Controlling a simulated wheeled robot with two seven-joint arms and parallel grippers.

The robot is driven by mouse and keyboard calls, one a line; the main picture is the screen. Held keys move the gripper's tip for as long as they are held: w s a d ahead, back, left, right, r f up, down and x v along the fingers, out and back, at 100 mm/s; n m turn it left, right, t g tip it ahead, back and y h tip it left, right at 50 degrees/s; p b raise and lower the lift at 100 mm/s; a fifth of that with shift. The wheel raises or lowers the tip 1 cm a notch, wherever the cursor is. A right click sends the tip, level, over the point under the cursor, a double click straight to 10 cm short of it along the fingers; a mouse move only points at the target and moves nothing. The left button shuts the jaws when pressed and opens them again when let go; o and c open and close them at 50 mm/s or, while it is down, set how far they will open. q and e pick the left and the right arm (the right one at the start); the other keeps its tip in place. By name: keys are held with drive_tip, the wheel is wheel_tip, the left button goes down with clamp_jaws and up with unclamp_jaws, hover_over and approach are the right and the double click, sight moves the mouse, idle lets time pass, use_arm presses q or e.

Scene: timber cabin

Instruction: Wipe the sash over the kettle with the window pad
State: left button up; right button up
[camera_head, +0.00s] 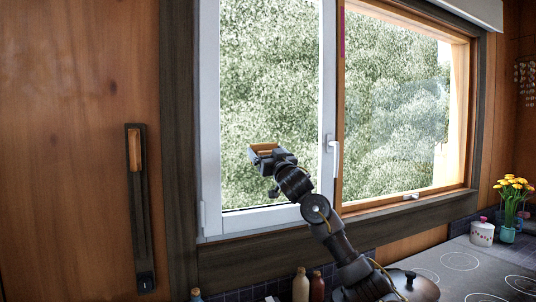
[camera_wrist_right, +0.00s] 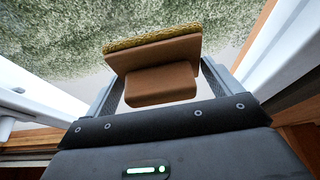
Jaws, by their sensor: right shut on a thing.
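My right gripper (camera_head: 266,155) is shut on the window pad (camera_head: 263,147), in front of the lower part of the white-framed left sash (camera_head: 270,80). In the right wrist view the pad (camera_wrist_right: 155,55) has a brown grip between the fingers and a yellowish rough face turned to the glass. I cannot tell whether it touches the pane. The right pane (camera_head: 390,110), in an orange wood frame, has a pale hazy patch at its right side. A dark, rounded, lidded vessel (camera_head: 412,286), perhaps the kettle, stands at the bottom, partly behind my right arm. My left gripper is out of view.
A white window handle (camera_head: 333,155) sticks out right of the pad. Bottles (camera_head: 301,286) stand below the sill. A white lidded jar (camera_head: 482,233) and yellow flowers (camera_head: 513,190) stand at the right by the hob (camera_head: 460,262).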

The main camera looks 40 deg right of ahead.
drive_tip(key=shift+d, duration=0.15)
drive_tip(key=shift+s+d+f, duration=0.1)
drive_tip(key=shift+s+d, duration=0.2)
drive_tip(key=shift+d, duration=0.55)
drive_tip(key=shift+s+d, duration=0.3)
drive_tip(key=shift+d, duration=0.5)
drive_tip(key=shift+d, duration=0.1)
drive_tip(key=shift+s+d+p, duration=0.3)
drive_tip(key=shift+d, duration=0.5)
drive_tip(key=shift+s+d+p, duration=0.25)
drive_tip(key=shift+d, duration=0.55)
drive_tip(key=shift+d, duration=0.1)
drive_tip(key=shift+s+d, duration=0.3)
drive_tip(key=shift+d, duration=0.55)
drive_tip(key=shift+s+d, duration=0.25)
drive_tip(key=shift+d, duration=0.6)
drive_tip(key=shift+a, duration=0.1)
